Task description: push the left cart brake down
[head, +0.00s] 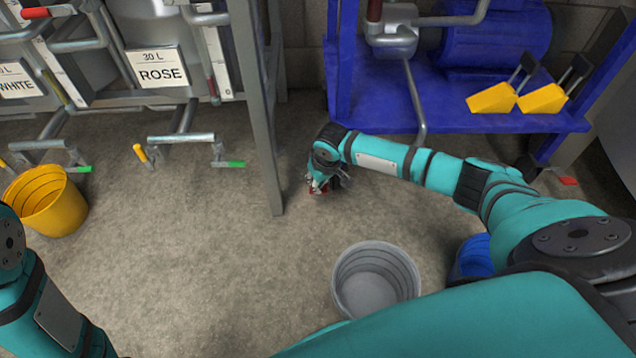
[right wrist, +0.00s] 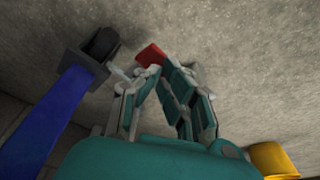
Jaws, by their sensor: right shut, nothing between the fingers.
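The left cart brake is a small red pedal (head: 317,189) low at the left wheel of the blue cart (head: 460,118). In the head view my right gripper (head: 322,184) is right at it and hides most of it. In the right wrist view the red pedal (right wrist: 151,54) shows just beyond the fingertips of my right gripper (right wrist: 152,74), beside the dark caster wheel (right wrist: 103,43). My right gripper is shut and empty. I cannot tell whether it touches the pedal. My left gripper is out of view; only my left arm shows at lower left.
The cart's right brake pedal (head: 568,181) is red too. A grey bucket (head: 376,282) and a blue bucket (head: 474,256) stand nearer. A yellow bucket (head: 45,200) is at far left. A metal rack leg (head: 262,120) stands left of my right gripper.

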